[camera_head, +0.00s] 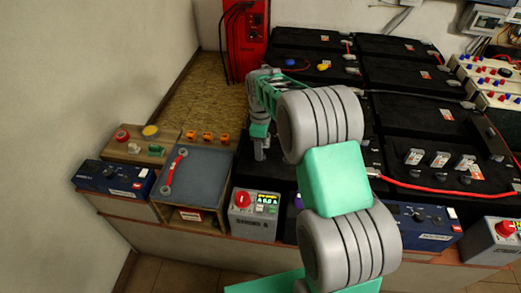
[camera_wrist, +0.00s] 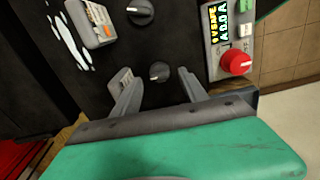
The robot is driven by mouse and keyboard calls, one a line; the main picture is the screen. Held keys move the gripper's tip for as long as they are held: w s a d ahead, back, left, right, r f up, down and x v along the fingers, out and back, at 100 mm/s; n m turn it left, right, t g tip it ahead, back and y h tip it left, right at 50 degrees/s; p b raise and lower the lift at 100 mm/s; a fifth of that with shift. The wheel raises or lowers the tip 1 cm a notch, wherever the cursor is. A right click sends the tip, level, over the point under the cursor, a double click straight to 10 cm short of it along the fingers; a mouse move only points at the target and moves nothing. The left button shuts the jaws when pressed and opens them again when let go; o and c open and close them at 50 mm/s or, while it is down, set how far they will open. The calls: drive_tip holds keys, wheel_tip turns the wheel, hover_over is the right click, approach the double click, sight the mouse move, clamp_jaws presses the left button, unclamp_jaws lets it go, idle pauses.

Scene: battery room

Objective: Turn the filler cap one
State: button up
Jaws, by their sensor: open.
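In the wrist view, a round dark cap (camera_wrist: 158,72) with a raised grip sits on the black battery top, between and a little beyond my fingertips. A second similar dark cap (camera_wrist: 140,11) lies farther up. I cannot read which of them is number one. My gripper (camera_wrist: 157,78) is open and empty, with one finger on each side of the nearer cap. Whether the fingers touch it I cannot tell. In the head view my gripper (camera_head: 260,155) points down over the front battery, and my arm hides much of that battery's top.
A grey power unit with a red knob (camera_wrist: 235,62) stands right beside the battery. A white-labelled clip-like part (camera_wrist: 100,22) lies left of the caps. In the head view, a blue-grey mat (camera_head: 195,185) holds a red-handled wrench (camera_head: 174,172). A red charger (camera_head: 246,40) stands behind.

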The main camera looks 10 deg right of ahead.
drive_tip(key=shift+f, duration=0.75)
drive_tip(key=shift+c, duration=0.3)
clamp_jaws()
